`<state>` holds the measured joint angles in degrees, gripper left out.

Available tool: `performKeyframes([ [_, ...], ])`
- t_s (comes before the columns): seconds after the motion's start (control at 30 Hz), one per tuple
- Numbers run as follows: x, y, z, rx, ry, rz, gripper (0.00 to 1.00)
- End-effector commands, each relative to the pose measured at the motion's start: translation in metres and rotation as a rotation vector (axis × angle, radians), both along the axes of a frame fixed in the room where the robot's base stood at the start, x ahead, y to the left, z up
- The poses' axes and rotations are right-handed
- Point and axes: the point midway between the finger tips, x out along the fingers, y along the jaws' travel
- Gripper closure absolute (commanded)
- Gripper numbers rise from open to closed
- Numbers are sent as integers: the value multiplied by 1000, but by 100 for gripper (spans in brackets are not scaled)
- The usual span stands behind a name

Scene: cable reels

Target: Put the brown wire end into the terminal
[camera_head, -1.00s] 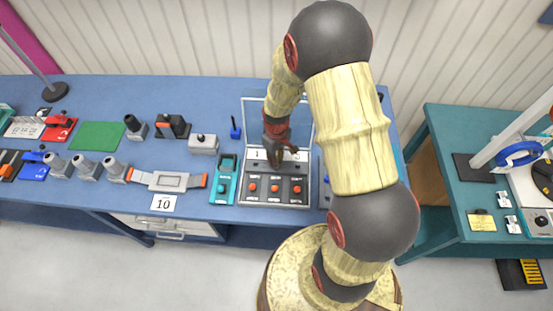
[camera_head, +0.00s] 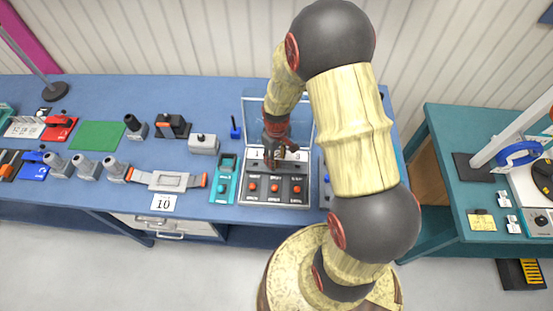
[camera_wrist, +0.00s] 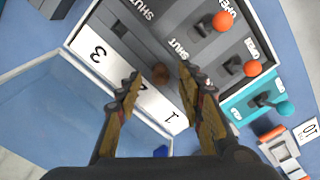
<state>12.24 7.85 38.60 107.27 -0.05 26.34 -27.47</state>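The terminal (camera_head: 303,195) is a grey block with number labels and several orange-knobbed levers. In the wrist view, its panel (camera_wrist: 205,55) carries SHUT and OPEN marks, and two visible knobs lean toward the OPEN side. A small brown piece (camera_wrist: 161,73), which looks like the brown wire end, sits at the number 2 position; I cannot tell how deep it is in. My gripper (camera_wrist: 160,71) has its fingers apart on either side of the brown piece, with gaps showing. In the head view, my gripper (camera_head: 275,160) is over the terminal's label strip, hiding the 2.
A clear raised lid or tray (camera_wrist: 45,110) is at the terminal's back. A teal box (camera_head: 224,180) stands close on the left. A blue-knobbed box (camera_head: 326,190) is on the right, partly behind my arm. A grey device (camera_head: 204,144) stands farther left.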

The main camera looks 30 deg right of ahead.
Motion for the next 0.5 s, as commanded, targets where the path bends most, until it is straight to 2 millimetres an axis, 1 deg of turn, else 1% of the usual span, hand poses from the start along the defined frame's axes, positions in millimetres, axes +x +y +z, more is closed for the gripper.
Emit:
performKeyframes([
  [0.17,2,0,30,-2,-6,0,62],
  [0.3,1,0,60,-1,-5,0,62],
  [0.5,1,0,94,-1,-3,0,62],
])
